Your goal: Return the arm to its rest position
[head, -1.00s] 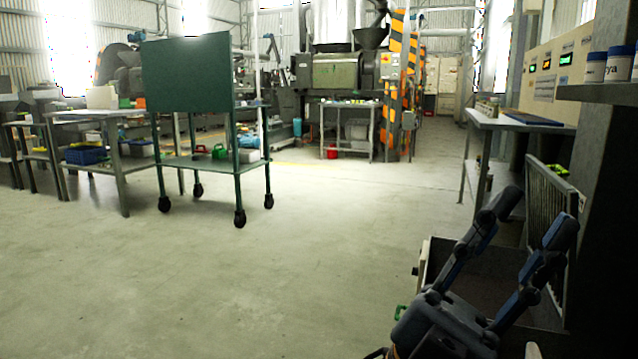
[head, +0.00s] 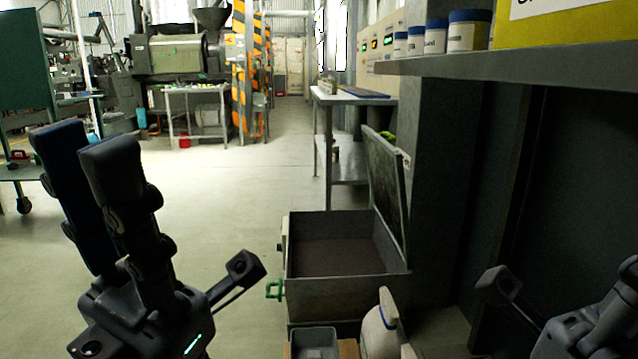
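My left gripper (head: 168,207) fills the lower left of the head view. Its dark fingers point up and stand well apart from the single finger on its right, with nothing between them. My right gripper (head: 563,280) shows in part at the lower right corner. Its visible fingers are spread and I see nothing held. The rest of the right gripper is cut off by the picture edge. Both arms are mostly out of view.
An open metal bin (head: 345,292) with dark contents stands between my grippers, its lid raised on the right. A shelf (head: 440,66) with blue-lidded jars (head: 436,37) juts in at the upper right. A side table (head: 345,99) stands beyond. Floor (head: 230,195) left of the bin is clear.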

